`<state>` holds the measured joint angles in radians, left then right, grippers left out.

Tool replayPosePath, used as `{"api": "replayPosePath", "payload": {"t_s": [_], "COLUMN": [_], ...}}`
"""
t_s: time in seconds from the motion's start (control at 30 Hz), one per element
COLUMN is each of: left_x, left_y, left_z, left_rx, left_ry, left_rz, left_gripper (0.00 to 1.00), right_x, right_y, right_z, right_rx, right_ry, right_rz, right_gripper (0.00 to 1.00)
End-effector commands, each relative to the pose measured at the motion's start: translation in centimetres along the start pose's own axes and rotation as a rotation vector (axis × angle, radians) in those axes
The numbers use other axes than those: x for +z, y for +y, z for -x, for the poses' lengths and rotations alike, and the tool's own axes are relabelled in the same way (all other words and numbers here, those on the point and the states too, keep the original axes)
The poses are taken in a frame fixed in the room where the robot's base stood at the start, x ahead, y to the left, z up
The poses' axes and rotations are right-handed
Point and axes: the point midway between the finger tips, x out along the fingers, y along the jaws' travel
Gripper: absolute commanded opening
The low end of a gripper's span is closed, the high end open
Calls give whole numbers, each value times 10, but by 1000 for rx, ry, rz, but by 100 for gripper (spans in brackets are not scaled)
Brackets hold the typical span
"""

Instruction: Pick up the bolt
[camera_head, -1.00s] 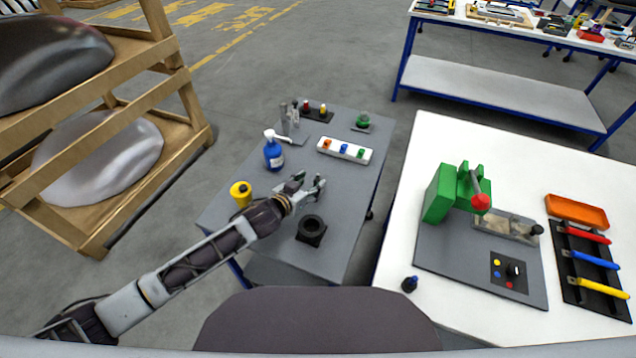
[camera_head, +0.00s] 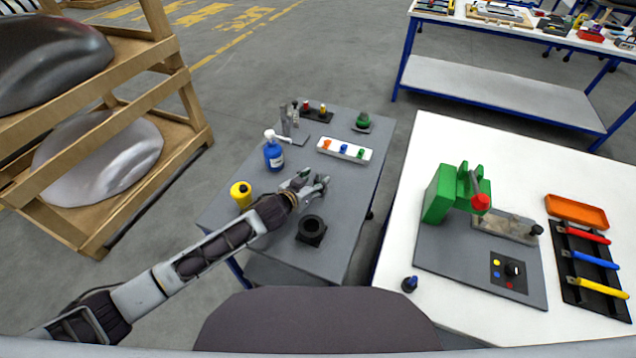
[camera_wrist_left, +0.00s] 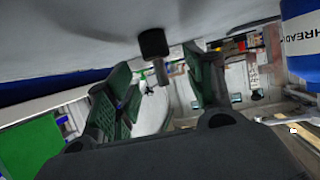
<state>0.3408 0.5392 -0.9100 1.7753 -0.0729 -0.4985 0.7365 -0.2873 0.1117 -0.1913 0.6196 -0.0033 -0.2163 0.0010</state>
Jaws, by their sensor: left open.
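In the left wrist view a bolt (camera_wrist_left: 155,52) with a black head and a short grey metal shank shows between and beyond the green-padded fingers. Its head is against the grey tabletop, which fills the top of that view. My left gripper (camera_head: 315,179) is open over the grey table, right of the yellow bottle and behind the black ring block. No contact between the fingers and the bolt is visible. In the head view I cannot make out the bolt at the gripper. My right gripper is not in view.
A blue spray bottle (camera_head: 273,154) and a yellow bottle (camera_head: 241,194) stand left of the gripper. A white tray (camera_head: 332,151) with coloured pieces lies behind it. A black ring block (camera_head: 311,231) sits in front. A white table (camera_head: 412,178) with a green press (camera_head: 440,196) is on the right.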

Motion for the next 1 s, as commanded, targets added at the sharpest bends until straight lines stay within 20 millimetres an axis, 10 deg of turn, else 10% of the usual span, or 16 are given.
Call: {"api": "replayPosePath", "payload": {"t_s": [1.0], "left_x": [1], "left_y": [-1], "left_z": [-29], "left_rx": [0], "left_ry": [0], "left_rz": [-1], "left_gripper": [43], "right_x": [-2], "right_y": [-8], "right_z": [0], "right_rx": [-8], "right_ry": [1], "right_rz": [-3], "right_gripper": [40]}}
